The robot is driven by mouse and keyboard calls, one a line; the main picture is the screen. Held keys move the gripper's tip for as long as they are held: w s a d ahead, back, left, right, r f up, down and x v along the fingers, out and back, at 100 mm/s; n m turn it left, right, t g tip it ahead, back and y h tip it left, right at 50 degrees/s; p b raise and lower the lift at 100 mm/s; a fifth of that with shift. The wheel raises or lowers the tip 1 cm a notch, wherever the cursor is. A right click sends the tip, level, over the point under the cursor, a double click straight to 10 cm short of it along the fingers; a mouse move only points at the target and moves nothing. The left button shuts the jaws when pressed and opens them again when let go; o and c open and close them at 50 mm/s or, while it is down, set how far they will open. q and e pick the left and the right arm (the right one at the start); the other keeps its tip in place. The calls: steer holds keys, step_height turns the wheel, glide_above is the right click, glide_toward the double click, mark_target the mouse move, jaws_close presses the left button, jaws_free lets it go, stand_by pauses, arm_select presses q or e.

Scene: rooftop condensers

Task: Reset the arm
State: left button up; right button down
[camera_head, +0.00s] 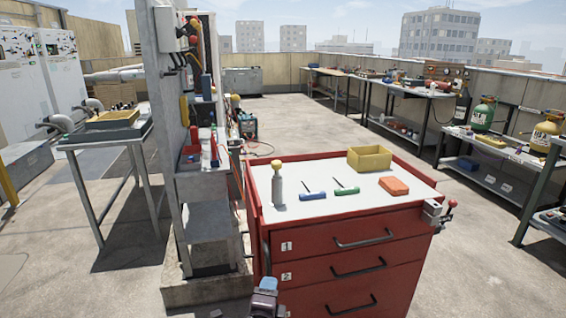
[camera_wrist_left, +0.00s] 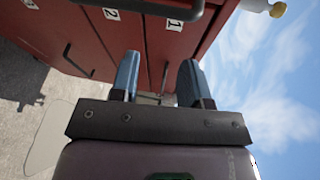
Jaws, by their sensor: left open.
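My left gripper (camera_head: 268,284) is low in the head view, in front of the red drawer cabinet (camera_head: 345,239). In the left wrist view its two blue-grey fingers (camera_wrist_left: 160,78) are spread apart with nothing between them. The cabinet's red drawer fronts (camera_wrist_left: 158,38), marked 1 and 2, lie beyond the fingers. I cannot tell how large the gap to them is. My right gripper is in neither view.
On the cabinet top stand a yellow-capped grey bottle (camera_head: 277,185), a blue-handled tool (camera_head: 312,194), a green-handled tool (camera_head: 346,190), an orange block (camera_head: 394,186) and a yellow bin (camera_head: 369,158). A grey panel (camera_head: 168,130) rises to the left. Workbenches (camera_head: 405,90) line the right wall.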

arm_select(q)
steer(key=s+a+f+n+g+p, duration=0.1)
steer(key=s+a+n, duration=0.5)
steer(key=s, duration=0.6)
steer(key=s+a+f+n+g+y+p, duration=0.1)
steer(key=s+a+f+n+g+p, duration=0.1)
steer(key=s+a+n, duration=0.4)
steer(key=s+a+f+n+g+y+p, duration=0.1)
steer(key=s+a+n+p, duration=0.2)
steer(key=s, duration=1.7)
steer(key=a+n, duration=0.4)
steer(key=a, duration=0.4)
steer(key=shift+a+f+g+p, duration=0.15)
steer(key=shift+a+g+p, duration=0.15)
steer(key=shift+a+g, duration=0.1)
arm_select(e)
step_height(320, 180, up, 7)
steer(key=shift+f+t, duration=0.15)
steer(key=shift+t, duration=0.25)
arm_select(q)
steer(key=shift+w, duration=0.1)
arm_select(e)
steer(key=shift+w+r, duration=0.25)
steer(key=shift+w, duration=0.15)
